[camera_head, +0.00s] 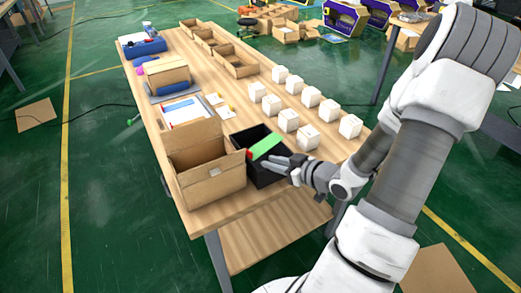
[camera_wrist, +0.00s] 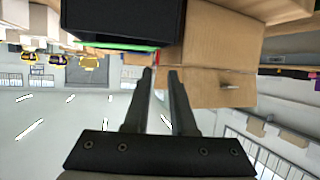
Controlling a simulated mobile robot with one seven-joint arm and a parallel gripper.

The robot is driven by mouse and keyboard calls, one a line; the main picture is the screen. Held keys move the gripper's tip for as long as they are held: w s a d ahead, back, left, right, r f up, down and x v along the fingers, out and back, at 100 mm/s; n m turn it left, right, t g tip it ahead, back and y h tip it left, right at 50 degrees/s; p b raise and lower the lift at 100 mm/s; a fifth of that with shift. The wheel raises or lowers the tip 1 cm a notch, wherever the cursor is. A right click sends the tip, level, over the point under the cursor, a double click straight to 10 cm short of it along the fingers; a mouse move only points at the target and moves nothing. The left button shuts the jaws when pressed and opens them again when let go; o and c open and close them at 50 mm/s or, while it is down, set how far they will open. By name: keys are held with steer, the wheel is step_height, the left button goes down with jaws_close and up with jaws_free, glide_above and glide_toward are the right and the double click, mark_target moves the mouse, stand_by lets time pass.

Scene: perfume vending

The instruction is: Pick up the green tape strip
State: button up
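The green tape strip (camera_head: 265,146) slants across the upper part of the black box (camera_head: 248,137) on the wooden table. In the wrist view it is only a thin green edge (camera_wrist: 118,46) below the black box (camera_wrist: 122,18). My gripper (camera_head: 274,161) is at the near side of the black box, just below the strip in the head view. Its two fingers (camera_wrist: 160,72) are apart with nothing visible between them. I cannot tell whether a finger touches the strip or the box.
An open cardboard box (camera_head: 212,187) stands directly left of the black box. Several small white boxes (camera_head: 288,120) stand in rows behind and to the right. Open cardboard trays (camera_head: 240,66) line the table's far part. The table's front edge (camera_head: 265,224) is close.

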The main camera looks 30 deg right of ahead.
mark_target(251, 152)
steer(key=x, duration=0.6)
steer(key=b+x, duration=0.1)
steer(key=x, duration=0.2)
steer(key=shift+w+r, duration=0.25)
steer(key=shift+w, duration=0.1)
steer(key=shift+d, duration=0.1)
jaws_close()
